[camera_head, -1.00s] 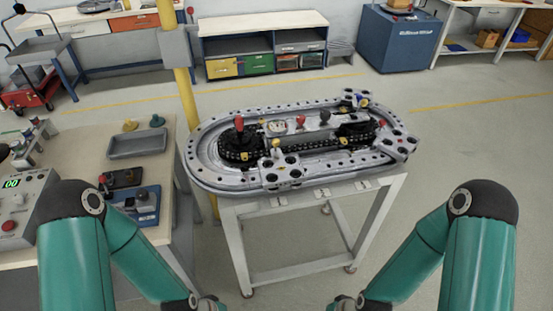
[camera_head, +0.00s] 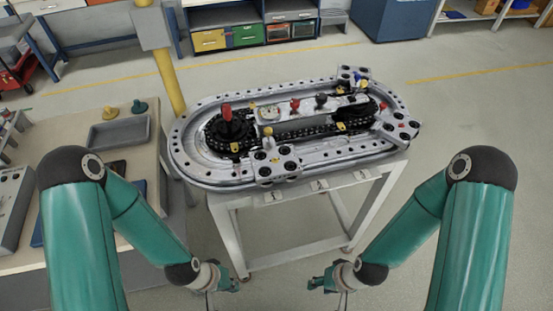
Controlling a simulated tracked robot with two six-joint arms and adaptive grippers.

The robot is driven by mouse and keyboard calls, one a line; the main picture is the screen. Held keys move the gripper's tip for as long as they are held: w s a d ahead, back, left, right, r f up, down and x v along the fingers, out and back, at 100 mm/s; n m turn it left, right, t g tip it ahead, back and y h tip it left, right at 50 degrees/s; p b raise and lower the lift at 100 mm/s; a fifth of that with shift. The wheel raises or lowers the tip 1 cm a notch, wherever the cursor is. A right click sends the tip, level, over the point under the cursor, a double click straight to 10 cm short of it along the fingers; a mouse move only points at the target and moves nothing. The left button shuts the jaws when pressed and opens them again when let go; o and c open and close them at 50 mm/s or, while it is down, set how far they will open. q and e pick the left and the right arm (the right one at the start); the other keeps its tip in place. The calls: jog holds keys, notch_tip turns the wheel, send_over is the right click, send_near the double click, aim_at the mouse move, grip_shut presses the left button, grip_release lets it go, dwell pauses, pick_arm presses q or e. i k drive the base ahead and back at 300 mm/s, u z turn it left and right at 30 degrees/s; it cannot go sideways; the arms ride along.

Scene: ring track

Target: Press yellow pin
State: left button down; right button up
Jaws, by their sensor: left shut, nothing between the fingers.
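The ring track (camera_head: 188,172) lies on a pale metal stand in the middle of the view. A yellow-topped pin (camera_head: 268,131) stands upright near the left part of its front side, just behind a grey block with black knobs. My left gripper (camera_head: 228,284) is low in front of the stand's left side, shut and empty, well apart from the pin. My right gripper (camera_head: 318,284) is low to the right of it, also apart from the track; its fingers are too small and edge-on to tell their opening.
A red knob (camera_head: 227,113) rises at the left of the track. A side bench with a grey tray (camera_head: 118,133) is at left. Floor at right is clear.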

aim_at(268, 130)
jog(key=z, duration=0.15)
jog(key=k, duration=0.85)
jog(key=z, duration=0.45)
jog(key=i, duration=0.5)
jog(key=u, duration=0.05)
